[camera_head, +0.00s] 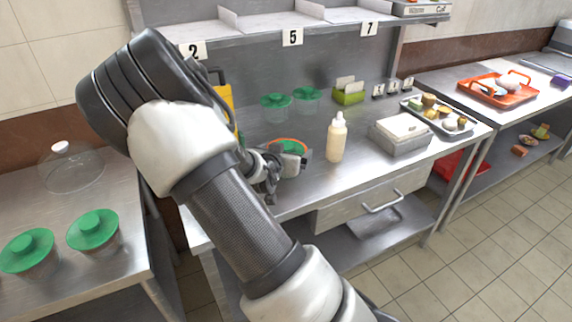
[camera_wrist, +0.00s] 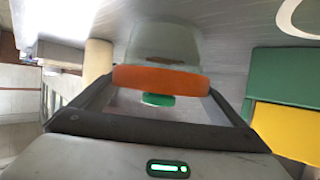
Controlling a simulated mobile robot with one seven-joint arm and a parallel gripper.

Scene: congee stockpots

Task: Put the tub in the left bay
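A clear tub with an orange band and a green lid (camera_head: 290,146) is at my gripper over the middle counter. In the wrist view its orange band (camera_wrist: 160,80) spans the gap between the two dark fingers, with the clear body above and a green knob below. My gripper (camera_head: 275,172) has a finger at each side of the band; I cannot tell whether they press on it. The tub's base is partly hidden by my gripper in the head view. The left bay (camera_head: 180,18) of the raised shelf is behind the number 2 sign (camera_head: 192,50).
Signs 5 (camera_head: 292,38) and 7 (camera_head: 369,28) mark the other bays. Two green-lidded tubs (camera_head: 277,104) stand behind, and a cream bottle (camera_head: 337,138) stands close right. A yellow object (camera_head: 222,97) stands left, partly behind my arm. Two more green-lidded tubs (camera_head: 93,230) stand on the left counter.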

